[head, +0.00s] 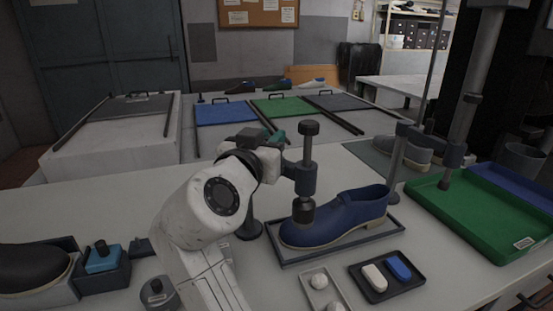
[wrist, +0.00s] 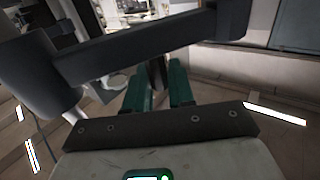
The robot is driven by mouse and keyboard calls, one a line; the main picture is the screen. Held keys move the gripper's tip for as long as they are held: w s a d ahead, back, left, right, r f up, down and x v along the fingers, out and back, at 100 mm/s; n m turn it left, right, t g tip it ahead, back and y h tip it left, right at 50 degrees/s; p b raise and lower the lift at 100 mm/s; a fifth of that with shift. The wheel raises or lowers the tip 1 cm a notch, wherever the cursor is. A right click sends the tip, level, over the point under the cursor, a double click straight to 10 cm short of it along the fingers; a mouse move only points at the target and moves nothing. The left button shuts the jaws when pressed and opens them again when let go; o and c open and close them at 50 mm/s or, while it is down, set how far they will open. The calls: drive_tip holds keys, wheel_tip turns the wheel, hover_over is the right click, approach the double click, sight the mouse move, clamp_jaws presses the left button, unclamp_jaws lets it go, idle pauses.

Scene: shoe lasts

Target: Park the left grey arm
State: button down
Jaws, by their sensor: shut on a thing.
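The left grey arm (head: 302,179) stands on a post at the left of a tray and reaches over a blue shoe (head: 335,218). Its dark vertical rod has a knob on top, and the pad at its lower end is at the shoe's toe; I cannot tell whether it touches. My gripper (head: 277,137) has green fingers and is at the post end of this arm, shut on it. In the wrist view the grey arm (wrist: 140,45) crosses as a dark bar in front of the green fingers (wrist: 158,88). The grip itself is partly hidden.
A second grey arm (head: 428,142) on its post stands at the right, its rod at the green tray (head: 500,215). Small trays (head: 387,291) with pads lie in front of the shoe. A black last (head: 35,265) lies at the front left.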

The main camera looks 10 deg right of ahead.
drive_tip(key=shift+s+a+m+g+h+b, duration=0.2)
drive_tip(key=shift+a+m+g+h+b, duration=0.45)
drive_tip(key=shift+m+g+h, duration=0.5)
drive_tip(key=shift+s+a+m+g+h+b, duration=0.2)
drive_tip(key=shift+a+m+g+h+b, duration=0.4)
drive_tip(key=shift+m+g+h, duration=0.55)
drive_tip(key=shift+s+a+m+g+h+b, duration=0.2)
drive_tip(key=shift+a+m+g+h+b, duration=0.55)
drive_tip(key=shift+g, duration=0.65)
drive_tip(key=shift+d, duration=0.1)
drive_tip(key=c, duration=1.1)
unclamp_jaws()
drive_tip(key=v, duration=1.1)
drive_tip(key=shift+f, duration=0.15)
